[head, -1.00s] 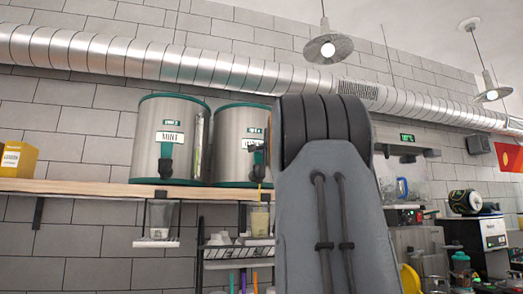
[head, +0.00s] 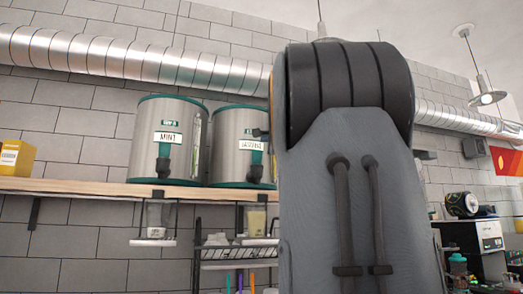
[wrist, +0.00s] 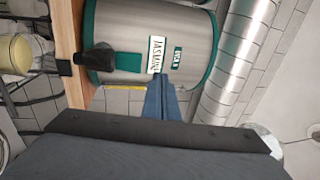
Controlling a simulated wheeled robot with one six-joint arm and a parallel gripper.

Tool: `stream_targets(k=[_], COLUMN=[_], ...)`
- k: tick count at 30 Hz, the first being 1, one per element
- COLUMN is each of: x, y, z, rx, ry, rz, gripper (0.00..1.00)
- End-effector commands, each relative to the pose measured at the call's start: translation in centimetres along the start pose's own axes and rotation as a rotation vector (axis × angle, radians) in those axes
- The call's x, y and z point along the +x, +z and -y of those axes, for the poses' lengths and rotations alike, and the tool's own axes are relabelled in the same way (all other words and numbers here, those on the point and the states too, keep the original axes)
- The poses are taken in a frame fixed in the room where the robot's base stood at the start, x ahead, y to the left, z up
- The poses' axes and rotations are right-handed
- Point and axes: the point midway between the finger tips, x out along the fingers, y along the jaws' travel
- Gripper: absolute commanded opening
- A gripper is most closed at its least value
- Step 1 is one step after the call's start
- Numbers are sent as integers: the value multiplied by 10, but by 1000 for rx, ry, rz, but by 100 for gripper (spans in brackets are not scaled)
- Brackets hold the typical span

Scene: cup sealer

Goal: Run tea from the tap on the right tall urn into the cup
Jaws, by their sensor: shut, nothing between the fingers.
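The right tall urn (head: 232,125), steel with green trim and labelled JASMINE, stands on the shelf; it also shows sideways in the wrist view (wrist: 130,25). Its black tap (head: 255,172) is at the front near the base and also shows in the wrist view (wrist: 97,60). The cup (head: 256,221), clear with pale yellow tea inside, stands below the tap; part of it shows at the left of the wrist view (wrist: 14,54). No stream shows between tap and cup. My gripper (wrist: 163,92) is shut and empty, in front of the urn's label area, apart from the tap.
A second urn labelled MINT (head: 167,140) stands left, with an empty-looking cup (head: 158,217) on a small stand below. The wooden shelf (head: 80,187) carries both urns and a yellow box (head: 14,157). A wire rack (head: 225,254) is below. My arm hides the right middle.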

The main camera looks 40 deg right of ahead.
Motion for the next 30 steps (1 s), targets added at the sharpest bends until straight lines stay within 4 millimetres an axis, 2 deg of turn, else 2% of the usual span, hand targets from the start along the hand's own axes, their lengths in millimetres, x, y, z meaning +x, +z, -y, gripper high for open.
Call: stream_targets(k=[3,9,30], x=[-22,-40,-44], y=[0,0,0], z=[9,18,20], rx=[-4,-2,-1], ry=[-2,-1,-1], rz=[-1,0,0], gripper=[0,0,0])
